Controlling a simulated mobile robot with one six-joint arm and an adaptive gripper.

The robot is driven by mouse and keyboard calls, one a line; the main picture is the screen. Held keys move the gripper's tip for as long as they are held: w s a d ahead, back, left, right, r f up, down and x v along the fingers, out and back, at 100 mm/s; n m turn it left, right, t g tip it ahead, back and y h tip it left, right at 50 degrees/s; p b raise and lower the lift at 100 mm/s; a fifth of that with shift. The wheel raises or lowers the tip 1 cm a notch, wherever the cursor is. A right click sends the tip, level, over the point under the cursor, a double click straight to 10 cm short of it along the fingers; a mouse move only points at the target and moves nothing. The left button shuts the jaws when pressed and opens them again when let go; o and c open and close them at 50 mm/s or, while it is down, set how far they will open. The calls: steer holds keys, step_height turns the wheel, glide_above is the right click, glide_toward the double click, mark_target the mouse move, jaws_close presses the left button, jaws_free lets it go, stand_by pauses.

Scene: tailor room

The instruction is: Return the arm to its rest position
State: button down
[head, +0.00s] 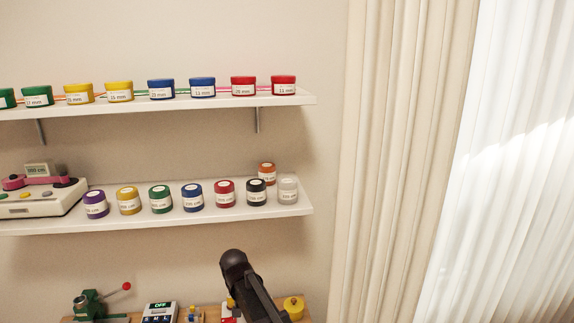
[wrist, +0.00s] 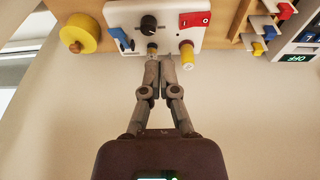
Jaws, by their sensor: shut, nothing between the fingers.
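My gripper (wrist: 159,68) shows in the wrist view with its two grey fingers together and nothing between them. Its tips are just below a small brass-and-dark fitting (wrist: 152,48) on a white control box (wrist: 126,17); I cannot tell whether they touch it. In the head view my dark arm rises at the bottom centre, in front of the workbench. The gripper fingers cannot be made out there.
The box has a black knob (wrist: 149,24), a red switch (wrist: 196,19) and a yellow-tipped part (wrist: 187,58). A yellow round object (wrist: 79,34) is beside it. Shelves with jars (head: 161,200) hang above the bench. Curtains (head: 400,160) hang at right.

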steer(key=s+d+g, duration=0.1)
steer(key=s+d, duration=0.4)
steer(key=d, duration=0.5)
steer(key=s+d+m+g, duration=0.1)
steer(key=s+d, duration=0.4)
steer(key=d, duration=0.6)
steer(key=s+d, duration=0.5)
steer(key=d, duration=0.6)
steer(key=shift+s+f+m+g, duration=0.15)
steer(key=shift+f+m+g, duration=0.15)
steer(key=shift+m+g, duration=0.1)
